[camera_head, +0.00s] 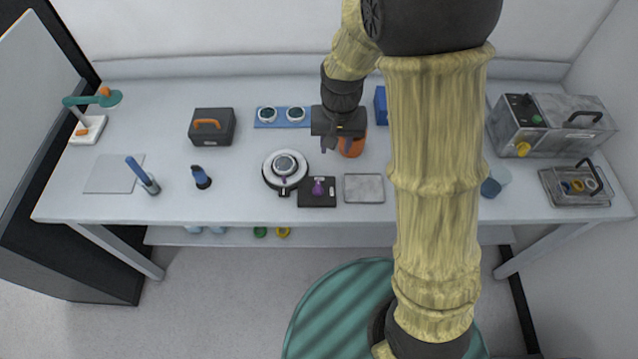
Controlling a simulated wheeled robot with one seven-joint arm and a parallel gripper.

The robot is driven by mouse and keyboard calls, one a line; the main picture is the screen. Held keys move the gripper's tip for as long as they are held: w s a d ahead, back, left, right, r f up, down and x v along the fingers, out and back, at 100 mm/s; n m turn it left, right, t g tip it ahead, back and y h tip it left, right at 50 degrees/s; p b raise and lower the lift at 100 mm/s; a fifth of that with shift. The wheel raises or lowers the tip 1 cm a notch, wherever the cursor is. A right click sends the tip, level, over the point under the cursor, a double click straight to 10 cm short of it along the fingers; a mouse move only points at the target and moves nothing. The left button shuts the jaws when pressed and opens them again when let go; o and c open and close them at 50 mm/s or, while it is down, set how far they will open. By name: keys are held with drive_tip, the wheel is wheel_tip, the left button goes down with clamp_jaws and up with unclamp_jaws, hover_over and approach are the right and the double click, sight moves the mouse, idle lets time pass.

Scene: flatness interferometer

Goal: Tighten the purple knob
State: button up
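The purple knob (318,187) stands on a small dark square base (309,197) near the front middle of the table. My gripper (336,145) hangs above the table, behind and slightly right of the knob in the picture, and does not touch it. Its two fingers point down and look apart, with nothing seen between them. A round white and dark stage (285,168) is just left of the knob's base. How tight the knob is cannot be seen.
A grey tray (364,188) lies right of the knob's base. An orange cylinder (352,148) stands close beside my gripper. A blue holder (270,124) with two round pieces lies behind. A dark box (212,126) stands at left, a grey machine (550,125) at right. My arm hides part of the table.

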hover_over(318, 186)
wheel_tip(318, 186, down, 2)
drive_tip(key=shift+s+f+g, duration=0.1)
drive_tip(key=shift+g, duration=0.2)
drive_tip(key=shift+f, duration=0.1)
wheel_tip(318, 186, down, 17)
drive_tip(key=p, duration=0.3)
drive_tip(key=shift+f, duration=0.1)
clamp_jaws()
